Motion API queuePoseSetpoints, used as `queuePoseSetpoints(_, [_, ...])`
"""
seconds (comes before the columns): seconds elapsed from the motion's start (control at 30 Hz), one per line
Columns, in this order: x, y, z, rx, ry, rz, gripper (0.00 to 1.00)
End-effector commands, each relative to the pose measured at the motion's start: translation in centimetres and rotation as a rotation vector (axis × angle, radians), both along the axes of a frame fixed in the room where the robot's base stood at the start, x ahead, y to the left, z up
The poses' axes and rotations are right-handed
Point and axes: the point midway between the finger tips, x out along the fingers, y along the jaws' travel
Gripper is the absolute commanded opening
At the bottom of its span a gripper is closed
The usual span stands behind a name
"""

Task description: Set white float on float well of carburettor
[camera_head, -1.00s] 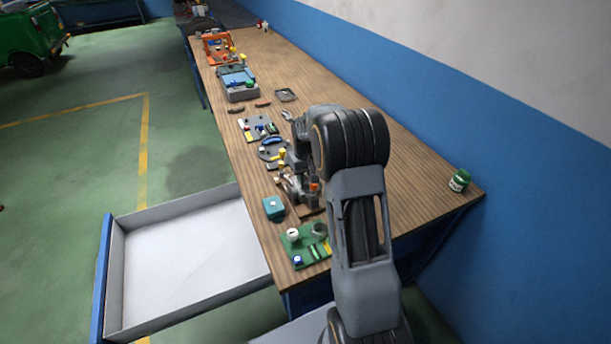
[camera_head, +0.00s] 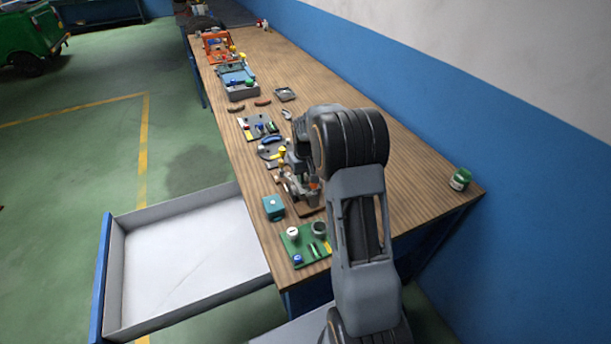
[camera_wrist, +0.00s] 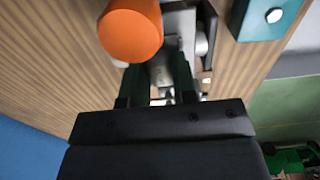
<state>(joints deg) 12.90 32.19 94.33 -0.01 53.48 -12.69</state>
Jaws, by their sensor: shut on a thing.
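The carburettor (camera_head: 296,187), a grey metal body on a brown base, stands near the front end of the bench. It also shows in the wrist view (camera_wrist: 180,22), with an orange cylinder (camera_wrist: 131,35) beside it. My gripper (camera_wrist: 160,78) points down at the carburettor, its two dark fingers close together over it. The fingers are shut on a small pale thing (camera_wrist: 161,72), mostly hidden between them. I cannot tell for sure that it is the white float, or whether it touches the float well. In the head view my arm hides the fingertips.
A teal box (camera_head: 273,207) stands close to the left of the carburettor. A green board (camera_head: 305,245) with small parts, one a white round piece (camera_head: 292,232), lies in front. An open grey drawer (camera_head: 185,265) juts out left. The bench's right side is mostly clear.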

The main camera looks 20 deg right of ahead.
Motion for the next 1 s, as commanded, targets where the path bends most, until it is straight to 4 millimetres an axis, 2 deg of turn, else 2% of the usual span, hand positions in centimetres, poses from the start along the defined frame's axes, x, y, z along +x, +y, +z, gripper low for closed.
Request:
queuePoseSetpoints(0.27, [0.0, 0.0, -0.01, 0.0, 0.0, 0.0, 0.04])
queuePoseSetpoints(0.3, [0.0, 0.0, -0.01, 0.0, 0.0, 0.0, 0.28])
queuePoseSetpoints(0.6, [0.0, 0.0, 0.0, 0.0, 0.0, 0.0, 0.56])
queuePoseSetpoints(0.77, [0.0, 0.0, -0.01, 0.0, 0.0, 0.0, 0.57])
queuePoseSetpoints(1.0, [0.0, 0.0, -0.01, 0.0, 0.0, 0.0, 0.77])
